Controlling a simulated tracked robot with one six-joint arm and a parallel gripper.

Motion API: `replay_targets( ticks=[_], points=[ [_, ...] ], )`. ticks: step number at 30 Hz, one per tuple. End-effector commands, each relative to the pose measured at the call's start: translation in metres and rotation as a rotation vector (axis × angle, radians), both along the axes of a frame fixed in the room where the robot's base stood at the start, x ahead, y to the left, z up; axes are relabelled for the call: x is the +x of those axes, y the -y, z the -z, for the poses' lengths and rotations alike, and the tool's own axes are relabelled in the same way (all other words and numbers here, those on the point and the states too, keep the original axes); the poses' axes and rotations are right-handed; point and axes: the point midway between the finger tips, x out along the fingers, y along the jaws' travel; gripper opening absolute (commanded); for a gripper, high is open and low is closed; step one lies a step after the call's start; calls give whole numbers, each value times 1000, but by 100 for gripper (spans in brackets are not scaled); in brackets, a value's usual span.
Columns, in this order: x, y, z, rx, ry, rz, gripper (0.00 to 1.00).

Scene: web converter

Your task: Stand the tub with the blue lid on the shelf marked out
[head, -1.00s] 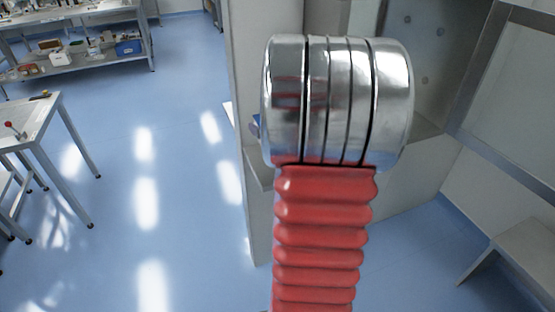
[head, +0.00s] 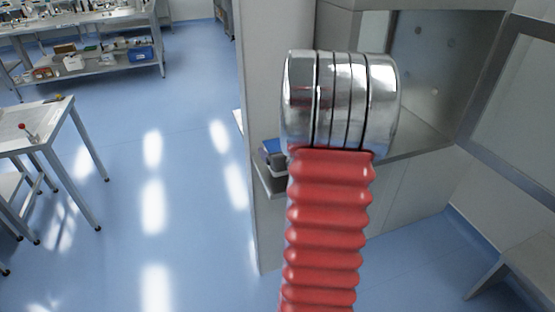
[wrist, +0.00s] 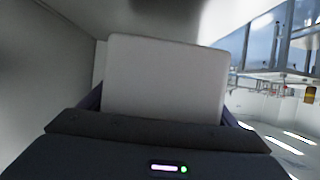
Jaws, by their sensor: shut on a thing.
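The tub with the blue lid (head: 272,147) shows at the left edge of my arm in the head view, partly hidden behind it. It looks upright, lid up, at a small shelf (head: 264,182) on the side of the grey cabinet. I cannot tell whether its base touches the shelf. In the wrist view my gripper (wrist: 162,108) is shut on the tub, whose pale grey side (wrist: 165,75) fills the space between the dark fingers. The lid is not seen there. My arm hides the gripper in the head view. No marking on the shelf is readable.
The grey cabinet (head: 268,95) stands beside the shelf, with an open recess (head: 420,135) to the right. A table (head: 40,125) and a back bench (head: 100,70) stand at the left. The blue floor between is clear. A low bench (head: 520,250) is at lower right.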

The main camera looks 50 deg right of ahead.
Motion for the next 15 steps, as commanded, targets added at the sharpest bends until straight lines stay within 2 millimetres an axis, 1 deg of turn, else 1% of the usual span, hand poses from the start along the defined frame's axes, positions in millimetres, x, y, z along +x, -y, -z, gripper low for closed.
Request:
replay_targets(
  ticks=[6, 9, 15],
  points=[
    [0, -1, 25, 3, -1, 0, 58],
    [0, -1, 32, 2, -2, -1, 58],
    [0, 0, 34, -1, 0, 0, 58]
  ],
)
